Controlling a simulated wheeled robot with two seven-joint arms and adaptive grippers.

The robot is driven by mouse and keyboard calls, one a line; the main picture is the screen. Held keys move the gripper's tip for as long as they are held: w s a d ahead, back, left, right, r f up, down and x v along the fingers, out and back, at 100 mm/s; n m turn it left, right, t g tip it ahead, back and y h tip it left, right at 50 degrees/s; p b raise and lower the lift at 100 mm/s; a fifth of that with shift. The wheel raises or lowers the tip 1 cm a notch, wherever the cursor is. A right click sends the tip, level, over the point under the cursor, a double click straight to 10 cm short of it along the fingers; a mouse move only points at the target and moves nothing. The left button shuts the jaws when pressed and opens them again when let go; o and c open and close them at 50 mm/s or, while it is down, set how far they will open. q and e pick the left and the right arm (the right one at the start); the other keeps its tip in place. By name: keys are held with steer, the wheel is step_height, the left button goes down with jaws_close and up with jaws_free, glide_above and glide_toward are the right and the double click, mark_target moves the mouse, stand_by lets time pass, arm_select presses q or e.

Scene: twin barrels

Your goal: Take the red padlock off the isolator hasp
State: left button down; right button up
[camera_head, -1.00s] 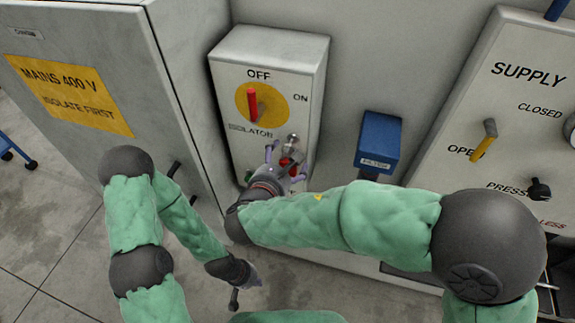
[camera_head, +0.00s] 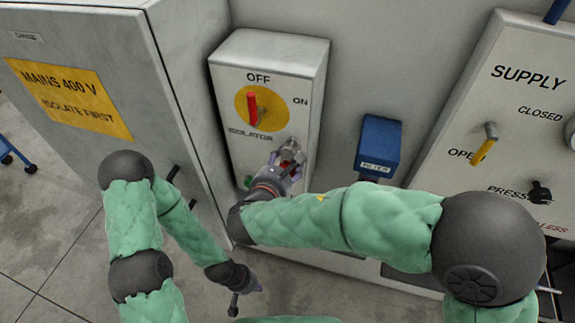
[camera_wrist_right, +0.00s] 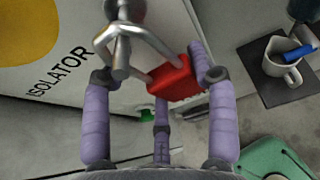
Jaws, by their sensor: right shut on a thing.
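The isolator (camera_head: 269,75) is a pale box with a red handle (camera_head: 252,106) pointing up to OFF on a yellow disc. The red padlock (camera_wrist_right: 172,80) shows in the right wrist view, its grey shackle on the metal hasp (camera_wrist_right: 121,45). My right gripper (camera_head: 287,158) is at the hasp, and in its wrist view the purple fingers (camera_wrist_right: 155,82) surround the padlock, shut on it. In the head view my fingers mostly hide the padlock. My left gripper (camera_head: 238,290) hangs low over the floor, away from the box; its jaws are too small to read.
A grey cabinet (camera_head: 70,95) with a yellow MAINS sign stands left. A blue filter box (camera_head: 378,146) is right of the isolator. The supply panel (camera_head: 515,95) stands further right. A white mug (camera_wrist_right: 284,62) with something blue sits on a dark mat in the wrist view.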

steer(key=shift+a+r, duration=0.1)
steer(key=shift+r, duration=0.1)
steer(key=shift+s+a+r+p, duration=0.15)
steer(key=shift+s+a+p, duration=0.4)
steer(key=shift+s, duration=1.15)
steer(key=shift+s+a+r+p, duration=0.2)
steer(key=shift+s+a+p, duration=0.35)
steer(key=shift+s, duration=1.2)
steer(key=shift+s+a+r+p, duration=0.15)
steer(key=shift+s+a+p, duration=0.4)
steer(key=shift+s, duration=1.15)
